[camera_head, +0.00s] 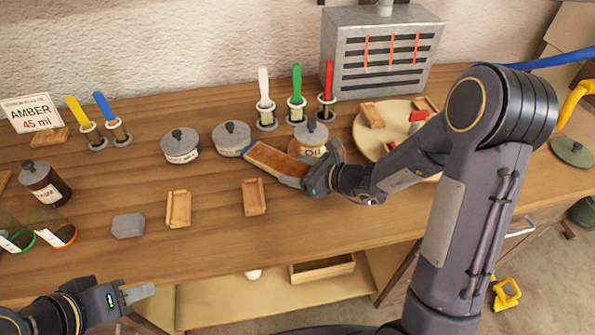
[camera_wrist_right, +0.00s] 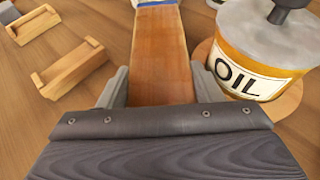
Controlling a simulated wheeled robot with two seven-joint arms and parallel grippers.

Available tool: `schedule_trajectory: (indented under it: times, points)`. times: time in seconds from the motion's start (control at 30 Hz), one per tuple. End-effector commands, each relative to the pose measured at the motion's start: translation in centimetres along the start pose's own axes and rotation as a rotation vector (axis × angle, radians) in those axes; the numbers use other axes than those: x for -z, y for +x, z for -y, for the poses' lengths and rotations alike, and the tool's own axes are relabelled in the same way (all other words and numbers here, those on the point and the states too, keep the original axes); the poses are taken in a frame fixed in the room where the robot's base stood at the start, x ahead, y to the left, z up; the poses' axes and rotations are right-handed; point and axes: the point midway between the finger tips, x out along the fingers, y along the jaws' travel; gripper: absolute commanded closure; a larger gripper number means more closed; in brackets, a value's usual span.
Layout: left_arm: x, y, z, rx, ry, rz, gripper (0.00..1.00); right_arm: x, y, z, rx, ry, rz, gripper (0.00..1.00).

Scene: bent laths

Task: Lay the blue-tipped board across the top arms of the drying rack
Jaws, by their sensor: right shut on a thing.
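The board (camera_head: 275,158) is a flat brown lath with a blue tip (camera_head: 243,152) at its far left end. My right gripper (camera_head: 305,181) is shut on its other end and holds it over the bench. In the right wrist view the board (camera_wrist_right: 163,60) lies between both fingers and points away, with a blue band (camera_wrist_right: 158,3) at the top edge. My left gripper (camera_head: 138,293) is at the lower left, away from the board; its finger opening cannot be made out. I cannot clearly identify a drying rack with top arms in these views.
The oil tin (camera_head: 310,140) stands close behind the board; it also shows in the right wrist view (camera_wrist_right: 255,55). Grey-lidded tins (camera_head: 180,146), colored brushes and a slotted metal box (camera_head: 380,60) stand behind.

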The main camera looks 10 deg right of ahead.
Motion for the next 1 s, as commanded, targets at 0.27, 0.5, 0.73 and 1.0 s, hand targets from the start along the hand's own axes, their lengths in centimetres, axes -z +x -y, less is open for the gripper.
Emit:
schedule_trajectory:
  times: [0.27,0.5,0.73,1.0]
  points:
    - [0.0,0.0,0.0,0.000,0.000,0.000,0.64,0.2,0.1,0.0,0.001,0.000,0.002,0.66]
    - [-0.2,0.4,0.2,0.000,0.000,0.000,0.64,0.6,0.2,0.0,0.001,0.000,0.001,0.33]
    - [-0.2,0.3,0.2,0.000,0.000,0.000,0.64,0.6,0.2,0.0,0.001,0.000,0.001,0.32]
    - [0.0,0.0,0.0,0.000,0.000,0.000,0.64,0.2,-1.8,0.2,0.006,0.000,0.002,0.32]
